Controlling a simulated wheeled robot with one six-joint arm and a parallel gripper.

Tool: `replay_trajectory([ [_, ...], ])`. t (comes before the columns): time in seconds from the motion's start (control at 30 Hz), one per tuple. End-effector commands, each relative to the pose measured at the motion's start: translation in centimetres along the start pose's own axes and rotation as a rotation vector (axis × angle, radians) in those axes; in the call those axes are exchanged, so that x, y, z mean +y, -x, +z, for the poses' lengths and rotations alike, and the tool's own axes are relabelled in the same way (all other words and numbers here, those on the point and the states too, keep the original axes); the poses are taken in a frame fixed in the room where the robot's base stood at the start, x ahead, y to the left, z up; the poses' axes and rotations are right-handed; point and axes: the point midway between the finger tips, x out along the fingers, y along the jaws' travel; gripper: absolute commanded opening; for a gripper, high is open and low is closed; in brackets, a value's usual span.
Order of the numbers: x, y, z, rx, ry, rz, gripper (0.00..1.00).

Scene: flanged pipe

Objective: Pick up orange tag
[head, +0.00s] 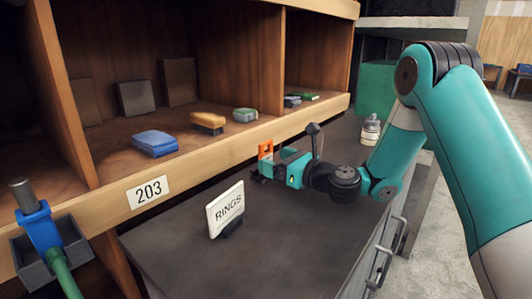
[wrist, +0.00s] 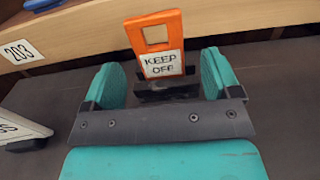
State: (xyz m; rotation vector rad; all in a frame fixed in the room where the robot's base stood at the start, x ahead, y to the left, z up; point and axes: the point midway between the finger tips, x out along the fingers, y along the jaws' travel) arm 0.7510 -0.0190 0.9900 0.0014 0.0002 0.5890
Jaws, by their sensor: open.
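The orange tag (wrist: 180,29) stands upright, with a rectangular hole at its top and a white "KEEP OFF" label, in a dark holder (wrist: 165,92). In the head view the orange tag (head: 265,147) shows at the tip of my gripper, in front of the shelf edge. My gripper (wrist: 161,72) is open, with one teal finger on each side of the tag's lower part. Gaps show between the fingers and the tag. In the head view my gripper (head: 273,168) is low over the dark counter, and its arm partly hides the holder.
A white "RINGS" sign (head: 226,208) stands on the dark counter (head: 275,235), left of my arm. The wooden shelf (head: 108,208) behind holds a blue block (head: 154,143), an orange-brown brush (head: 208,122) and other items. A small jar (head: 371,130) stands farther right.

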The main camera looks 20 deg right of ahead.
Motion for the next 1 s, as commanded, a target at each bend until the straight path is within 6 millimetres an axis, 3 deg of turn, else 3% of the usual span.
replay_trajectory([
  [0.3, 0.0, -4.4, 0.4, 0.000, 0.002, 0.002, 0.83],
  [0.6, 0.0, -5.1, 0.2, 0.000, 0.001, 0.000, 0.83],
  [0.63, 0.0, -5.1, 0.2, 0.000, 0.001, 0.000, 0.81],
  [0.83, -0.1, -5.0, 0.2, 0.000, 0.001, 0.000, 0.35],
  [0.87, -0.1, -5.0, 0.2, 0.000, 0.001, 0.000, 0.30],
  [1.0, -0.1, -5.0, 0.2, 0.000, 0.001, -0.001, 0.30],
])
